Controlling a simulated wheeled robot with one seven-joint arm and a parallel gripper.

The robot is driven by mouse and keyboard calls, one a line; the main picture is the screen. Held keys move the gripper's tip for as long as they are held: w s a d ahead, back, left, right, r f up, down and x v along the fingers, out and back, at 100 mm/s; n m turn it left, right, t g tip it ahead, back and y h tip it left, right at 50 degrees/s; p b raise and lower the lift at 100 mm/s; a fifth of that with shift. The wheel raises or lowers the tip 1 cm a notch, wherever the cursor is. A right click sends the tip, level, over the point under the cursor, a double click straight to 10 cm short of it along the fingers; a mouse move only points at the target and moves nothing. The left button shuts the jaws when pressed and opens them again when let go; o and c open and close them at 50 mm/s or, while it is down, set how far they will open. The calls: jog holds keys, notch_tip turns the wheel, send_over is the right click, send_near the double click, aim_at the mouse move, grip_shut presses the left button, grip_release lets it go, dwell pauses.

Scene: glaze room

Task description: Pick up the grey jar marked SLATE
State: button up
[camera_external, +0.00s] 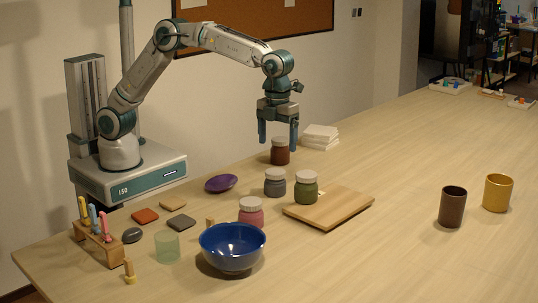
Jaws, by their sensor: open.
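The grey jar (275,186) with a pale lid stands upright on the table, left of a green jar. Any marking on it is too small to read. My gripper (278,144) points down with its two fingers apart and nothing held between them. It is above the table, higher in the picture than the grey jar and in front of or above a dark red jar (280,155). The grey jar stands apart from the fingers.
The green jar (306,188) stands close right, by a wooden board (335,211). A pink jar (251,213) and blue bowl (232,247) are nearer the camera. A purple dish (221,183) lies left. White tiles (320,134) are behind.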

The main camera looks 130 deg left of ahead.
aim_at(276, 171)
notch_tip(276, 171, down, 7)
jog(key=shift+f+p, duration=0.2)
jog(key=shift+p, duration=0.2)
jog(key=f, duration=0.1)
jog(key=f+p, duration=0.1)
jog(key=f, duration=0.3)
jog(key=shift+s+p, duration=0.25)
jog(key=shift+p, duration=0.1)
jog(key=c, duration=1.2)
